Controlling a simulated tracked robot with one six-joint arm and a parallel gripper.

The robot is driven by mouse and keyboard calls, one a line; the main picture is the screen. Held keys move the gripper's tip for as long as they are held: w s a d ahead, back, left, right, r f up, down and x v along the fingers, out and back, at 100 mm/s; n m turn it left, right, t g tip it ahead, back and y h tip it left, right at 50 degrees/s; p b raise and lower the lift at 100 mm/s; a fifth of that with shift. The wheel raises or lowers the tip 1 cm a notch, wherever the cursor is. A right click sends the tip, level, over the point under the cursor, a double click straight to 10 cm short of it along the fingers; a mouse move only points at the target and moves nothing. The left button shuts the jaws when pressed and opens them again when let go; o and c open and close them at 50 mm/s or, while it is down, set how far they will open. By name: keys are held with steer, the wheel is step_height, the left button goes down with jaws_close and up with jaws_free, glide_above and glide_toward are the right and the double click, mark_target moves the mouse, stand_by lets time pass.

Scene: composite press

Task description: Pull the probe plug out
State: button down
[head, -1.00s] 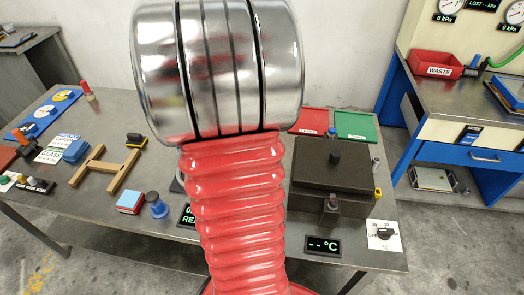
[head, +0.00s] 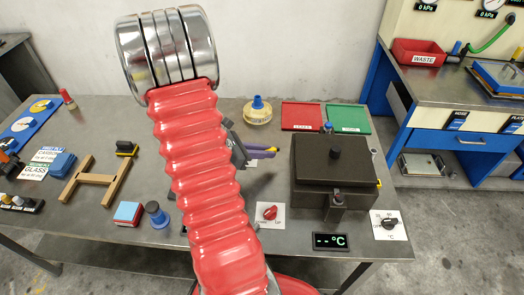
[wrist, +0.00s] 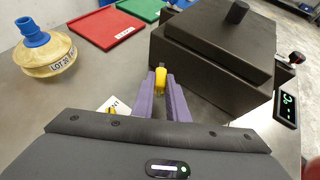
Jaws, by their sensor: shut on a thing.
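My gripper (wrist: 161,84), with purple fingers, is shut on a small yellow piece that looks like the probe plug (wrist: 160,76). In the head view my gripper (head: 270,151) is beside the left side of the dark box (head: 318,172), with yellow at its fingertips. In the wrist view the plug shows in front of the side of the box (wrist: 205,65). I cannot tell whether its tip sits in a socket or is free. Another small yellow part (head: 379,183) shows at the box's right side.
A tub with a blue cap (head: 258,111) stands behind my gripper. A red tray (head: 302,117) and a green tray (head: 348,119) lie behind the box. A red knob (head: 270,212), a temperature display (head: 330,241) and a dial (head: 390,224) are in front.

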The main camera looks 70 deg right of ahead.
mark_target(264, 167)
steer(key=shift+f, duration=1.5)
steer(key=shift+f, duration=1.05)
steer(key=c, duration=1.7)
jaws_free()
steer(key=shift+o, duration=0.2)
steer(key=shift+a, duration=0.1)
steer(key=v, duration=1.2)
steer(key=shift+w+a+r, duration=0.1)
steer(key=shift+w+a, duration=0.05)
steer(key=shift+w, duration=0.2)
steer(key=shift+w+a+r, duration=0.3)
steer(key=shift+a, duration=0.05)
